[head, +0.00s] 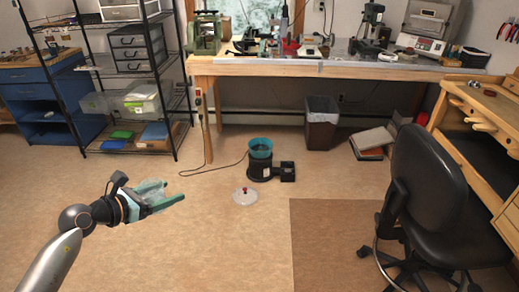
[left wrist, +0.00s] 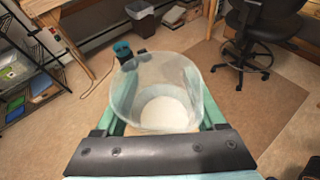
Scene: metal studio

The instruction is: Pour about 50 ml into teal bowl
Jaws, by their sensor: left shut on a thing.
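My left gripper (head: 168,194) reaches in from the left in the head view, above the floor. In the left wrist view its teal fingers are shut on a clear, see-through cup (left wrist: 155,80), which sits between them with its mouth toward the camera. The cup's bottom looks pale and round; I cannot tell how much it holds. In the head view the cup is faint between the fingers. A teal bowl (head: 261,146) sits on a black machine on the floor, ahead and to the right of the gripper, well apart from it. It also shows in the left wrist view (left wrist: 122,48). My right gripper is out of view.
A wooden workbench (head: 300,68) stands behind, a wire shelf (head: 135,80) at left, a black chair (head: 435,200) at right. Open floor lies between.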

